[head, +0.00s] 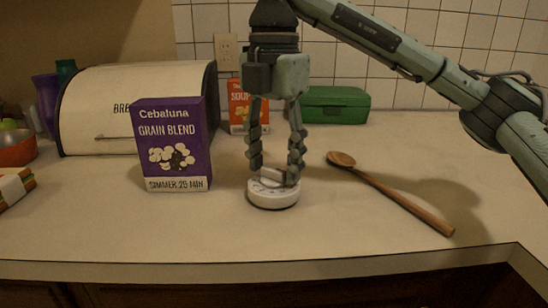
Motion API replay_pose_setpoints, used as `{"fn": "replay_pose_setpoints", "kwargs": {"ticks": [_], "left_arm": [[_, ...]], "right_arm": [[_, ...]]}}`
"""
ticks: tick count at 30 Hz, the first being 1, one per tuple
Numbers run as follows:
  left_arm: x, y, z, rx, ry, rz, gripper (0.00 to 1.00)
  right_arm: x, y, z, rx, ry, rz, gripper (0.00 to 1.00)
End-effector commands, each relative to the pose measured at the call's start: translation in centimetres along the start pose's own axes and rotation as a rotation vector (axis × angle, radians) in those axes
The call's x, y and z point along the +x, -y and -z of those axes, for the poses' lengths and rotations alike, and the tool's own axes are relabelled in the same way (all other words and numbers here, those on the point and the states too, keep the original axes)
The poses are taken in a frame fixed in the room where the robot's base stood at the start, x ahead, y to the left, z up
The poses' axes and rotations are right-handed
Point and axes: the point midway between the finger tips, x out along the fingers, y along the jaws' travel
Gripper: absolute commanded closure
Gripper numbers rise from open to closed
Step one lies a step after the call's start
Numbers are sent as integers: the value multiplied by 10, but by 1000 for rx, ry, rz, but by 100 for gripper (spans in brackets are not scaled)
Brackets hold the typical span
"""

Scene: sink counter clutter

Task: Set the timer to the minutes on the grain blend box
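The purple grain blend box (173,146) stands upright left of centre on the counter in the head view. The round white timer (273,197) lies flat right of the box, with a pale raised knob on top. My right gripper (274,174) points straight down over the timer, its fingertips on either side of the knob. Whether both fingers press on the knob cannot be told. The fingers partly cover the dial, and its marks are too small to read. My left gripper is not in view.
A wooden spoon (395,196) lies right of the timer. A bread box (92,112), an orange soup box (237,112) and a green case (336,106) stand behind. A bowl (16,150) is at the far left. The counter in front of the timer is clear.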

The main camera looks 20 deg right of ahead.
Motion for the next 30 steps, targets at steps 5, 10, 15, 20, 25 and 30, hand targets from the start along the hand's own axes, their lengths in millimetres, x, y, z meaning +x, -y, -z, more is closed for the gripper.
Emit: {"fn": "replay_pose_setpoints", "kwargs": {"ticks": [5,10,15,20,25,30], "left_arm": [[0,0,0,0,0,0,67],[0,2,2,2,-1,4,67],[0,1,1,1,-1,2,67],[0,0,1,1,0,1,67],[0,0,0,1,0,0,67],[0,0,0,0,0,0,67]], "right_arm": [[0,0,0,0,0,0,43],[-2,0,0,0,1,-1,43],[-20,-1,0,0,3,-4,43],[-54,-1,-1,2,5,-6,43],[-89,0,0,2,4,-4,43],[-111,0,0,1,3,-2,43]]}}
